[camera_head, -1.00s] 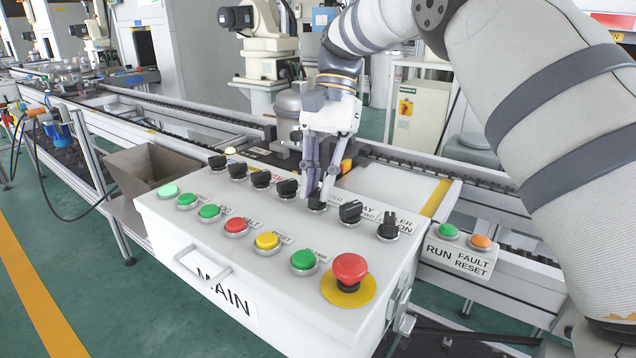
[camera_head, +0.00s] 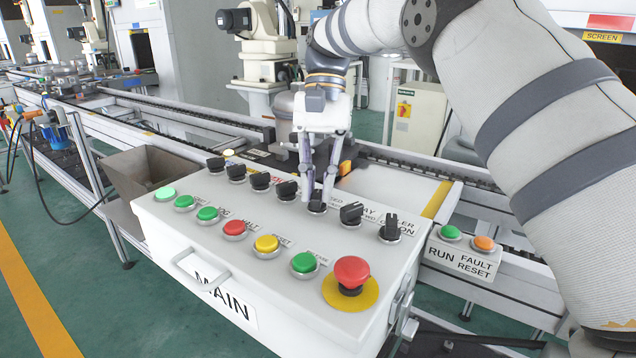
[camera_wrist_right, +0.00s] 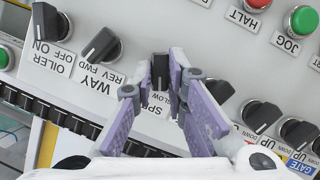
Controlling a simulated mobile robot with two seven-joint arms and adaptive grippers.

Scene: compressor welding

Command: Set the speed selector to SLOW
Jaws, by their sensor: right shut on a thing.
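The speed selector (camera_head: 317,206) is a black rotary knob in the back row of the white MAIN control box. My right gripper (camera_head: 318,196) reaches down from above and its fingers are shut on this knob. In the right wrist view the knob (camera_wrist_right: 160,70) sits between the fingertips, its grip bar roughly upright in the picture. Its label (camera_wrist_right: 158,104) is partly hidden by the fingers; the letters "SP" and "LOW" show. Exactly which mark the knob points at is hard to tell. My left gripper is not in view.
Close neighbours are the WAY selector (camera_head: 351,213), the OILER selector (camera_head: 390,228) and another black selector (camera_head: 287,190). Several coloured buttons and a red emergency stop (camera_head: 351,273) line the front. A RUN / FAULT RESET box (camera_head: 463,254) is at the right. A conveyor runs behind.

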